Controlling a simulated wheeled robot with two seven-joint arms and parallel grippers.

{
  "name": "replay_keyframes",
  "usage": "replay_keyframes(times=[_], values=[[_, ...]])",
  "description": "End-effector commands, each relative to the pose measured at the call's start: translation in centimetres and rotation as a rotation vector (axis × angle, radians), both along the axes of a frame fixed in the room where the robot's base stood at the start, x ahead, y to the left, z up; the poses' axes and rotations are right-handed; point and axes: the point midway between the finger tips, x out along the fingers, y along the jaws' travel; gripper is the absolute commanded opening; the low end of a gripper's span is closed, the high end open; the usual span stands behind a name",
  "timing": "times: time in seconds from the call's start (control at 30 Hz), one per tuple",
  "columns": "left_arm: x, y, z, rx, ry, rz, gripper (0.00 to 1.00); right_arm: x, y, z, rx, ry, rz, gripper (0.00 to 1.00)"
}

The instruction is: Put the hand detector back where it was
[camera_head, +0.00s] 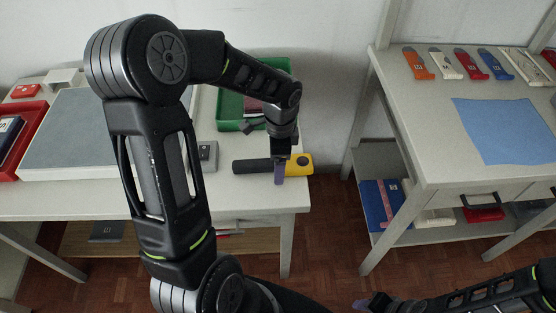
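The hand detector (252,166), with a black handle and a yellow head, lies across the front right corner of the left table. My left gripper (280,172) reaches down over it from above. One finger covers its middle, near where the handle meets the yellow head. The other finger is hidden, so I cannot tell whether the gripper is around the detector or only in front of it. My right gripper (372,302) is low at the bottom edge, away from both tables; its finger spacing does not show clearly.
A green tray (228,110) stands behind the detector, and a small grey box (208,154) to its left. A grey mat (75,136) and red tray (32,131) are further left. The right table holds coloured tags and a blue cloth (505,130). A floor gap separates the tables.

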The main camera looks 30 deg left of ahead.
Motion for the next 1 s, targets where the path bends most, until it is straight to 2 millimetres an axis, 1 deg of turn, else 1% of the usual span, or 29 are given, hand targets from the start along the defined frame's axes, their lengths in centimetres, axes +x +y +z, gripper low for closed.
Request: replay_keyframes(times=[0.1,0.17,0.27,0.37,0.6,0.7,0.83,1.0], values=[[0.0,0.0,0.6,0.001,-0.001,0.0,0.8,0.0,0.0,0.4,0.0,0.0,0.0,0.36],[0.1,0.0,0.9,0.001,-0.003,0.001,0.8,0.0,0.0,0.2,0.0,0.0,0.0,0.36],[0.2,0.0,2.1,0.001,-0.004,0.002,0.8,0.0,0.0,0.2,0.0,0.0,0.0,0.36],[0.2,0.0,3.9,0.001,-0.005,0.001,0.8,0.0,0.0,0.1,0.0,0.0,0.0,0.36],[0.3,-0.2,9.0,0.001,-0.006,0.001,0.8,0.0,0.0,0.0,0.0,0.0,0.0,0.36],[0.3,-0.2,10.6,0.001,-0.004,0.001,0.8,0.0,0.0,0.0,0.0,0.0,0.0,0.36],[0.3,-0.3,11.9,0.0,-0.001,0.0,0.8,0.0,0.0,-0.1,0.0,0.0,0.0,0.36],[0.2,-0.3,12.4,0.0,0.0,0.0,0.8,0.0,0.0,-0.1,0.0,0.0,0.0,0.36]])
